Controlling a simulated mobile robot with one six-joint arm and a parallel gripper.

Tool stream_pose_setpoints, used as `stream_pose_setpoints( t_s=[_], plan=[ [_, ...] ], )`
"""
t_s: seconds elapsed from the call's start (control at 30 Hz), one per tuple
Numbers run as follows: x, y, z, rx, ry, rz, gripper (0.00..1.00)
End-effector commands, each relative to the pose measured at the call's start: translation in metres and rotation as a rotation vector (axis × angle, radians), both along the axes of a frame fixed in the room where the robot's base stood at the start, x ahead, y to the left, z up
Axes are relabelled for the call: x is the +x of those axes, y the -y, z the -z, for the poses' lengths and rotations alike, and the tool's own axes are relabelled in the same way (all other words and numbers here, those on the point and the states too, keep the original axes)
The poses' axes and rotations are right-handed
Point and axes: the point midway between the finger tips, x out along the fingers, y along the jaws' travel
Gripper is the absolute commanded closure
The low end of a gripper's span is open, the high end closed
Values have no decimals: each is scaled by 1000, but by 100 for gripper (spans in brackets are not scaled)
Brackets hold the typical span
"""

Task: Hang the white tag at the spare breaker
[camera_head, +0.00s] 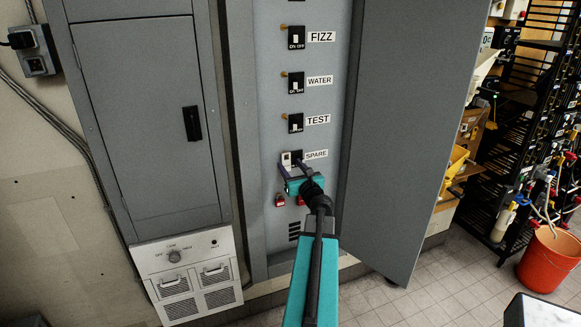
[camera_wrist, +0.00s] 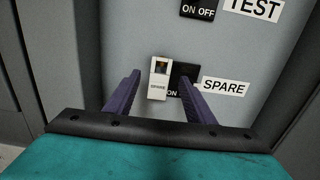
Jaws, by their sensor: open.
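The white tag (camera_wrist: 157,88) hangs upright against the panel, just left of the spare breaker (camera_wrist: 184,76). It has a dark opening near its top with something brownish in it, perhaps a peg; I cannot tell for sure. In the head view the tag (camera_head: 286,159) shows as a small white patch beside the SPARE label (camera_head: 316,154). My gripper (camera_wrist: 160,88) is open, with one purple finger left of the tag and the other over the lower right of the breaker. Gaps show between the fingers and the tag. In the head view my gripper (camera_head: 293,168) covers the area just below the breaker.
Breakers labelled TEST (camera_head: 295,123), WATER (camera_head: 296,83) and FIZZ (camera_head: 297,38) sit above, each with a brass peg at its left. Red padlocks (camera_head: 280,201) hang below. The open cabinet door (camera_head: 405,130) stands close on the right. An orange bucket (camera_head: 551,260) is on the floor.

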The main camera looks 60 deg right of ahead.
Motion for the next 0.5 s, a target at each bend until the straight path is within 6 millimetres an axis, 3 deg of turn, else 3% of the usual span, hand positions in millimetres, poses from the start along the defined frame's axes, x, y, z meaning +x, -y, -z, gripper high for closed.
stream_pose_setpoints(
  t_s=[0.5],
  plan=[
    [-14,-11,1,0,0,1,51]
  ],
)
